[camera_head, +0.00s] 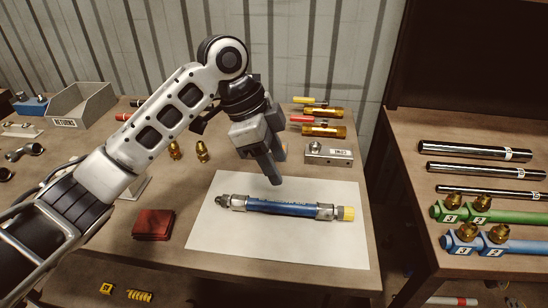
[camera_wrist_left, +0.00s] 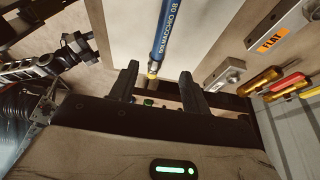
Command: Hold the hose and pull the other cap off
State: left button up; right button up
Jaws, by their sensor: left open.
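A blue hose (camera_head: 283,207) lies on a white mat (camera_head: 300,245). Its left end has a bare metal fitting (camera_head: 224,201), and a yellow cap (camera_head: 346,214) sits on its right end. My left gripper (camera_head: 277,170) is above the mat, just behind the middle of the hose as the head sees it, fingers pointing down. In the left wrist view its fingers (camera_wrist_left: 159,72) are apart with nothing held; the hose (camera_wrist_left: 166,35) and its yellow tip (camera_wrist_left: 153,75) show beyond them. My right gripper is not in view.
A red box (camera_head: 153,224) and brass fittings (camera_head: 202,150) lie left of the mat. Screwdrivers (camera_head: 324,131) and a metal block (camera_head: 328,153) are behind it. A returns bin (camera_head: 82,105) stands at the back left. A second bench holds rods (camera_head: 470,150) and numbered green and blue parts.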

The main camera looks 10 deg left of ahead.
aim_at(297, 205)
pick_arm(q)
jog(key=x, duration=1.1)
jog(key=shift+d+f, duration=0.2)
jog(key=shift+f, duration=0.1)
grip_shut()
